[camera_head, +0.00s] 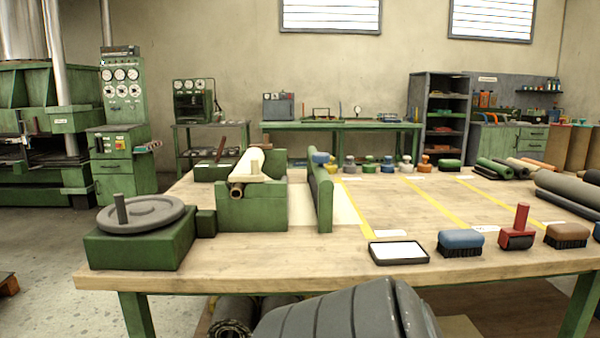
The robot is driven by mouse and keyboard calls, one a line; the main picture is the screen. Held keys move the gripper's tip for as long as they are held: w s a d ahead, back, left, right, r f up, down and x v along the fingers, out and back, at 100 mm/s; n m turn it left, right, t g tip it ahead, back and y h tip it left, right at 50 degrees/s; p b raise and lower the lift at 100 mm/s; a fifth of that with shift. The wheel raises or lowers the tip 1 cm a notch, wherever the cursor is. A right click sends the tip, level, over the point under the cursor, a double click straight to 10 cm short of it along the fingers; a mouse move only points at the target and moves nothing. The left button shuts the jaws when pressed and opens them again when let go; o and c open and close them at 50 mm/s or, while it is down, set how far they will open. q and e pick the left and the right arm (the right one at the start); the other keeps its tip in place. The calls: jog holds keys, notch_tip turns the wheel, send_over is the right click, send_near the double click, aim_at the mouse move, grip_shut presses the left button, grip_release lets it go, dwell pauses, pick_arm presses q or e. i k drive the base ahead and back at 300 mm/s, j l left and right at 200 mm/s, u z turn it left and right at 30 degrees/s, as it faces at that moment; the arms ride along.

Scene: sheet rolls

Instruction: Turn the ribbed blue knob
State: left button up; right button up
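A small blue knob (320,157) shows at the back of the wooden table, just beyond the far end of an upright green plate (320,195). It is too small for me to make out ribs, and its lower part is partly hidden. Neither of my grippers is in view, and nothing of mine is seen touching the blue knob.
A green fixture with a grey handwheel (140,214) stands at the table's left front, beside a green cradle (252,212) holding a pale roll. A tray (398,261), a blue brush (460,240) and a red-handled roller (518,232) line the right front. Rolls lie at right.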

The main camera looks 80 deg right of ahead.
aim_at(320, 159)
jog(key=z, duration=3.7)
